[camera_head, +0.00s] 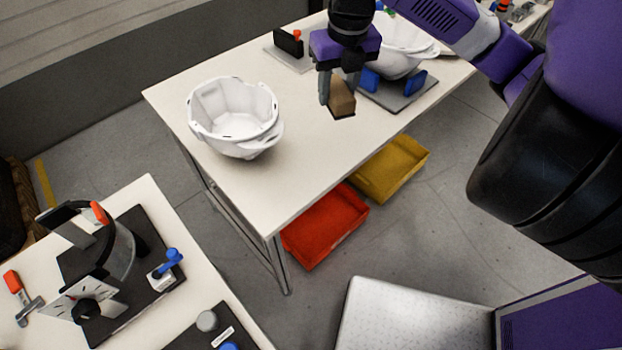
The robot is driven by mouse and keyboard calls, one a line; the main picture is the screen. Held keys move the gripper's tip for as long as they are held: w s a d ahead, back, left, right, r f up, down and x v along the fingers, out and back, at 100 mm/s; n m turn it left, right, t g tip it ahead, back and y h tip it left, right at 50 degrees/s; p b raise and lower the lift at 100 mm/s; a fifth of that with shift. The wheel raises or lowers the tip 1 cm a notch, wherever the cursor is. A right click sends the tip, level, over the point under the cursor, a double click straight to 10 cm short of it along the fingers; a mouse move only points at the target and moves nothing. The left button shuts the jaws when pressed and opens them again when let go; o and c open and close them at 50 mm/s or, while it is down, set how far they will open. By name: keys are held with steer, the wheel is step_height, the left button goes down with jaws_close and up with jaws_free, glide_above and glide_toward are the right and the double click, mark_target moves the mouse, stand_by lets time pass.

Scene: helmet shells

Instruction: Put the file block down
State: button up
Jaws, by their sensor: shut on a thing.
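My gripper (338,92) is over the white table (215,188), right of its middle. It is shut on the file block (342,98), a small brown block with a dark underside, held tilted. The block looks to be above the table top, but the exact gap cannot be told from this view. The upper part of the block is hidden between the fingers.
A white helmet shell (236,117) stands left on the table. Another shell (404,48) sits on a grey plate (400,98) with blue pads, close right of my gripper. Red (326,226) and yellow (392,168) bins are below. The table's front middle is clear.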

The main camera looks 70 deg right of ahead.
mark_target(329, 163)
steer(key=shift+a+f, duration=0.15)
steer(key=shift+f, duration=0.3)
step_height(329, 163, down, 19)
steer(key=shift+b, duration=0.45)
steer(key=shift+f, duration=0.25)
steer(key=o, duration=1.2)
steer(key=shift+r, duration=0.1)
steer(key=r, duration=0.4)
steer(key=a+r, duration=0.1)
steer(key=r, duration=0.3)
steer(key=s+r, duration=0.1)
steer(key=r, duration=0.3)
steer(key=shift+a+r, duration=0.1)
steer(key=shift+a, duration=0.1)
steer(key=shift+p, duration=0.3)
